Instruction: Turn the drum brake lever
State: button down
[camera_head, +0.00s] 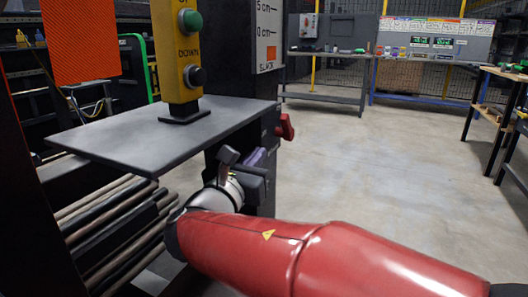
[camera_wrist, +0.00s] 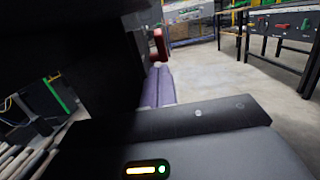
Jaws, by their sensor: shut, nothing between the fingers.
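A red knob-like part, which looks like the drum brake lever (camera_head: 286,127), sticks out from the right side of a dark post, just beyond the grey shelf plate. It also shows in the wrist view (camera_wrist: 159,45), above and past my fingertips. My gripper (camera_head: 260,156) has purple fingers, and they lie together with nothing between them. In the wrist view my gripper (camera_wrist: 158,82) points toward the red part from below. The fingers look apart from it, though the exact gap is hard to tell. The post's dark side hides part of the lever's mount.
A grey shelf plate (camera_head: 150,143) juts out above and left of my gripper, with a yellow control box (camera_head: 178,55) on it. The dark post (camera_head: 266,110) stands close beside my gripper. Open floor (camera_head: 350,165) lies to the right, with workbenches (camera_head: 328,54) farther back.

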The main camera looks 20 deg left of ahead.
jog(key=n+t+p, duration=0.3)
jog(key=n+t, duration=0.2)
jog(key=n, duration=1.3)
send_near(283, 126)
jog(key=b+x, duration=0.1)
jog(key=x, duration=0.5)
jog(key=shift+w+r, duration=0.25)
jog(key=shift+w, duration=0.1)
jog(key=shift+r, duration=0.1)
